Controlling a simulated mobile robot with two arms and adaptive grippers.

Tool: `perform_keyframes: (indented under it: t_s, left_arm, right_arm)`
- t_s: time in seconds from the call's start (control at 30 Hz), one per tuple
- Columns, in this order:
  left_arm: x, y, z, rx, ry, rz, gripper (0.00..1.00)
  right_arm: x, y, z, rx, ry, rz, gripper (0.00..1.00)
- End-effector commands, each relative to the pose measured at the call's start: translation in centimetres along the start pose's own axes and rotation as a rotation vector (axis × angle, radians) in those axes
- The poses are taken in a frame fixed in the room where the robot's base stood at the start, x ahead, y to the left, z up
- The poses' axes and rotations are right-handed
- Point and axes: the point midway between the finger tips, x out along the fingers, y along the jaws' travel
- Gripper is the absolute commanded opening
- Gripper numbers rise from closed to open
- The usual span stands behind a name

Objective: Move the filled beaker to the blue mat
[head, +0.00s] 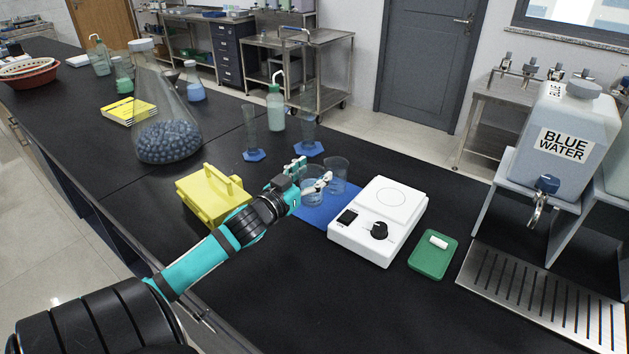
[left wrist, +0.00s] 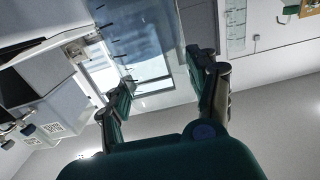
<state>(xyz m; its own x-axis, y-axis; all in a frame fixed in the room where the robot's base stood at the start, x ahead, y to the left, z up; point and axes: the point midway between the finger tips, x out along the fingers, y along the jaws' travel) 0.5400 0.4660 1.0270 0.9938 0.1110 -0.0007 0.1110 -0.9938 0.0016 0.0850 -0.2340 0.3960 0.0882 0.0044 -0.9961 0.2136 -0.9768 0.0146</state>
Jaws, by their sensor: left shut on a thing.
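My left gripper (head: 308,175) is shut on a clear glass beaker (head: 312,199) in the head view. That beaker is over the blue mat (head: 322,217); I cannot tell if it touches the mat. It looks bluish low down, but its fill is hard to make out. A second clear beaker (head: 338,178) stands close behind it to the right, at the mat's far side. In the left wrist view my left gripper (left wrist: 160,88) has its fingers on either side of clear glass (left wrist: 155,50). My right gripper is not in view.
A white stirrer (head: 400,207) stands right of the mat, with a green tray (head: 428,266) bearing a white bar beyond. A yellow case (head: 192,196) is left of my gripper. Two tall cylinders (head: 250,130) with blue bases stand behind. A blue water tank (head: 572,115) is at right.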

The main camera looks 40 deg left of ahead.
Motion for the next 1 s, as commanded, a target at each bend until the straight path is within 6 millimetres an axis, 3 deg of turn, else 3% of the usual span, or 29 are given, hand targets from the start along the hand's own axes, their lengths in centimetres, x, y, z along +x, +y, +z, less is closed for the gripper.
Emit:
perform_keyframes:
  t_s: [0.2,0.5,0.83,0.87,1.0]
  left_arm:
    - [1.7,-0.4,0.3,0.001,0.000,0.000,0.20]
    - [1.6,-0.4,3.6,-0.002,0.000,0.000,0.20]
    - [1.6,-0.4,4.0,-0.001,0.000,0.001,0.20]
    - [1.6,-0.4,4.0,-0.001,-0.001,0.000,0.62]
    - [1.6,-0.4,4.0,-0.001,-0.002,0.001,0.81]
  right_arm:
    - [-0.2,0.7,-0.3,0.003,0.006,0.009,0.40]
    - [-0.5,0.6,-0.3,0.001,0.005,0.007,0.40]
    - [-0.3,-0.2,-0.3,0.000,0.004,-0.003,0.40]
    - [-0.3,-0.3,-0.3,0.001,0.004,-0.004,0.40]
    - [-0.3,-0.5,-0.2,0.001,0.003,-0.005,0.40]
